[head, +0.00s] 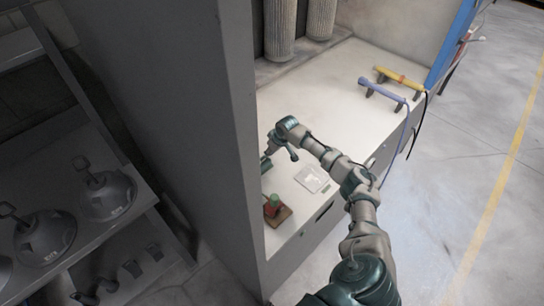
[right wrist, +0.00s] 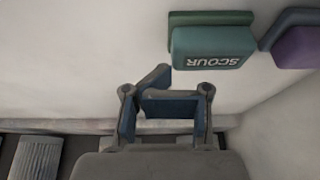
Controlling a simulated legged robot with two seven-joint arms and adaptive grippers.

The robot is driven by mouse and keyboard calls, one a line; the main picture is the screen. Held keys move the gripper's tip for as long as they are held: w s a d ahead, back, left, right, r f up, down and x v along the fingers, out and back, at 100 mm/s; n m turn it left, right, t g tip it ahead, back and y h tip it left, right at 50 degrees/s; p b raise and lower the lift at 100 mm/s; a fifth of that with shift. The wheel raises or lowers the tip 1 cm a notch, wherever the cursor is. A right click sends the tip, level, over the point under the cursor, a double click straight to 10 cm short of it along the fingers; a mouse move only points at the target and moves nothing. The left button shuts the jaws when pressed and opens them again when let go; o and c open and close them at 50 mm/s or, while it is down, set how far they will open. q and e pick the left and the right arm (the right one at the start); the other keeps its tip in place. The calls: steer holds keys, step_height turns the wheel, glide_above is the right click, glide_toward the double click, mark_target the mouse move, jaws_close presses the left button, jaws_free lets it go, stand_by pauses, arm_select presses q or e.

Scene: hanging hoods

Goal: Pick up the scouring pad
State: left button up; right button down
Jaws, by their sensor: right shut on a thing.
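The scouring pad (right wrist: 212,45) is a green block with SCOUR on its face, at the top of the right wrist view. It sits against a pale surface, beyond and to the right of my right gripper's fingers, and looks apart from them. In the head view I cannot make it out. My right gripper (right wrist: 165,92) has blue-lined fingers folded inward. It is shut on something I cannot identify. In the head view the right gripper (head: 266,162) is low over the white counter, partly hidden by the grey pillar. My left gripper is not in view.
A purple block (right wrist: 298,47) lies right of the pad. The counter (head: 340,85) holds a flat pale square (head: 313,178), a red and green item on a brown base (head: 274,207), and purple (head: 384,90) and yellow (head: 399,78) handles. Lamp-like hoods (head: 105,193) stand left.

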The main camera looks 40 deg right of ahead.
steer(key=s, duration=0.3)
steer(key=s+a, duration=0.1)
steer(key=s, duration=0.1)
steer(key=shift+s+a+r+p, duration=0.1)
steer(key=shift+s+r+p, duration=0.1)
steer(key=shift+r+p, duration=0.15)
steer(key=s, duration=0.3)
steer(key=s+a, duration=0.1)
steer(key=s, duration=0.2)
steer(key=s+r, duration=0.1)
steer(key=s, duration=0.2)
steer(key=shift+s+a, duration=0.2)
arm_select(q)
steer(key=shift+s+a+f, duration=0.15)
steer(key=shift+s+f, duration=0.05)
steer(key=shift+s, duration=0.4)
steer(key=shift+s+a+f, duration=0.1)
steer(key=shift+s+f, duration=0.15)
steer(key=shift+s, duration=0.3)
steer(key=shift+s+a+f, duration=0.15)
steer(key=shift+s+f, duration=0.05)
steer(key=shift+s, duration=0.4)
arm_select(e)
steer(key=shift+s+a, duration=0.35)
steer(key=shift+s, duration=0.15)
